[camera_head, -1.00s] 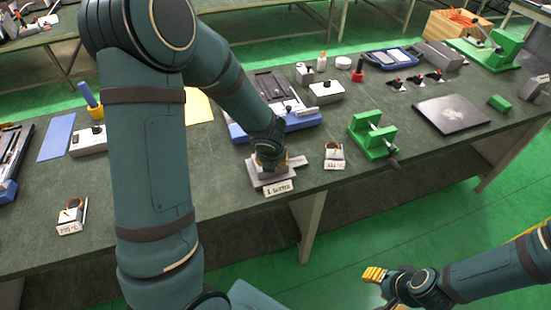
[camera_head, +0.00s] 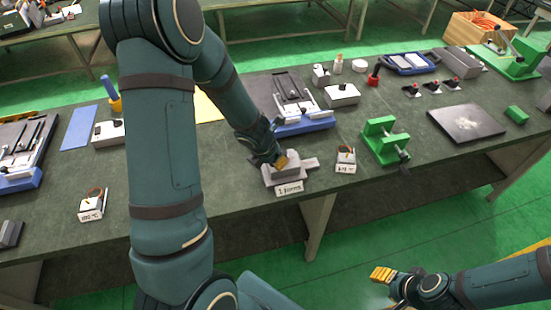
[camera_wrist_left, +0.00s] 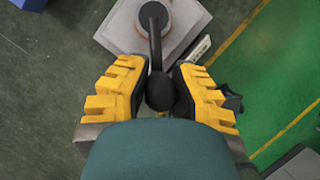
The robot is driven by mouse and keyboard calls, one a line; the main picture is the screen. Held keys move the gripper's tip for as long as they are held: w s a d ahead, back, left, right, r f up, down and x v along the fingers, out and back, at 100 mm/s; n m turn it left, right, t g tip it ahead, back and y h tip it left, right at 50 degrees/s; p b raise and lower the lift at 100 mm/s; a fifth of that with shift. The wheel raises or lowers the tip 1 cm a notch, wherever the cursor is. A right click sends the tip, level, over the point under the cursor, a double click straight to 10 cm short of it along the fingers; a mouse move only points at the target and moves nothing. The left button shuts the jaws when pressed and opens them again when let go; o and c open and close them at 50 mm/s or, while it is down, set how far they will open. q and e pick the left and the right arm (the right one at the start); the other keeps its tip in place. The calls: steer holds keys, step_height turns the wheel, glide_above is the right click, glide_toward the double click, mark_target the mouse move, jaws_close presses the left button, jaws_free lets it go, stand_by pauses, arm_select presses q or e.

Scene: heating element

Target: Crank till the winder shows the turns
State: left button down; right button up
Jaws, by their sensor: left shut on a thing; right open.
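The winder (camera_head: 272,176) is a grey block near the table's front edge, with a small lettered plate (camera_head: 289,188) before it; I cannot read the plate surely. My left gripper (camera_head: 281,160) is over the winder from above. In the left wrist view, the winder (camera_wrist_left: 184,20) carries a black crank (camera_wrist_left: 155,48) ending in a round black knob (camera_wrist_left: 160,92). The yellow fingers of my left gripper (camera_wrist_left: 157,76) are shut around the knob. My right gripper (camera_head: 383,274) is open and empty, off the table at lower right.
A small coil stand with a label (camera_head: 345,160) is right of the winder, then a green clamp (camera_head: 385,142). A blue-edged tray (camera_head: 305,125) lies behind. Another labelled stand (camera_head: 91,206) is at left. The table's front edge is close to the winder.

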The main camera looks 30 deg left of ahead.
arm_select(q)
steer(key=shift+w+a+r, duration=0.1)
stand_by(0.3)
steer(key=c, duration=0.8)
jaws_free()
steer(key=shift+o, duration=0.2)
steer(key=shift+s+r, duration=0.25)
steer(key=shift+r, duration=0.35)
steer(key=v, duration=1)
steer(key=shift+r, duration=0.25)
steer(key=shift+s+a, duration=0.1)
steer(key=shift+s, duration=0.05)
steer(key=shift+f, duration=0.1)
